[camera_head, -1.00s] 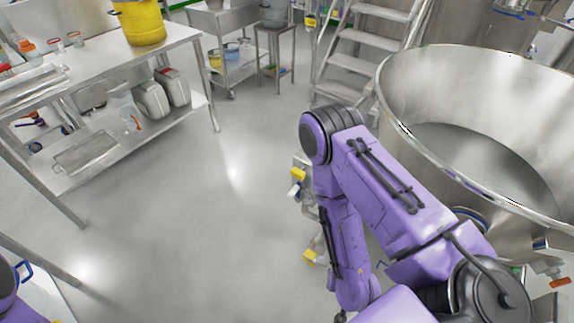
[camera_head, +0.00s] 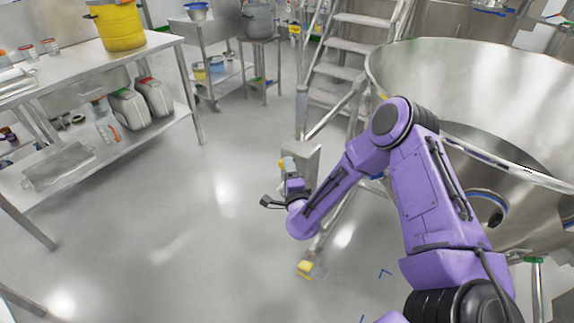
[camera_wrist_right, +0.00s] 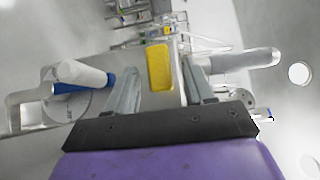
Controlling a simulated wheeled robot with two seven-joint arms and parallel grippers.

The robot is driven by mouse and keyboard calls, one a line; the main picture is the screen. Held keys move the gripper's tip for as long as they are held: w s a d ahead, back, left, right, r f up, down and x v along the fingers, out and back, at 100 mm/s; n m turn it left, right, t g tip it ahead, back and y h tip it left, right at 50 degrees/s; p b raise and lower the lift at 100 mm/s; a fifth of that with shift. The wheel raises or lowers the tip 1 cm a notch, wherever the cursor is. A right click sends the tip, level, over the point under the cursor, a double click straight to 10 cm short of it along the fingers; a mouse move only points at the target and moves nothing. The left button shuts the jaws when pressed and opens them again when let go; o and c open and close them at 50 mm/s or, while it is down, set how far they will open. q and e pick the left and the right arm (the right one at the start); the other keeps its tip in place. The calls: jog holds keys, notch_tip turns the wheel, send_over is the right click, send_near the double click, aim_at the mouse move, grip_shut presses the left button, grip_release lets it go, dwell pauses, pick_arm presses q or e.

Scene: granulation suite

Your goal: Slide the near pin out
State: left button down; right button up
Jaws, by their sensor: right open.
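My right gripper (camera_head: 268,202) is open beside a grey metal bracket (camera_head: 303,155) on the stand next to the big steel vessel. In the right wrist view, the open fingers (camera_wrist_right: 165,95) point at the stand with a gap between them. A white cylinder with a blue collar (camera_wrist_right: 82,74) lies left of the fingers, a yellow block (camera_wrist_right: 158,68) shows between and beyond them, and a grey round-ended rod (camera_wrist_right: 245,60) sticks out to the right. I cannot tell which part is the near pin. My left gripper is out of view.
The steel vessel (camera_head: 450,70) fills the right, with metal steps (camera_head: 360,50) behind. A yellow foot piece (camera_head: 306,268) is on the floor below. A bench (camera_head: 70,65) with a yellow bucket (camera_head: 118,25) stands left. The floor between is clear.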

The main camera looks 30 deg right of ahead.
jog(key=shift+x, duration=1.4)
grip_shut()
jog(key=shift+s+a+f+b, duration=0.1)
jog(key=shift+s+a+b, duration=0.1)
jog(key=shift+a, duration=0.35)
jog(key=shift+s+a+f+b, duration=0.15)
jog(key=shift+s+a, duration=0.1)
jog(key=shift+a, duration=0.35)
jog(key=shift+s+a+r, duration=0.1)
jog(key=shift+a+r, duration=0.05)
jog(key=shift+a, duration=0.05)
grip_release()
jog(key=shift+a, duration=0.15)
jog(key=shift+r, duration=0.1)
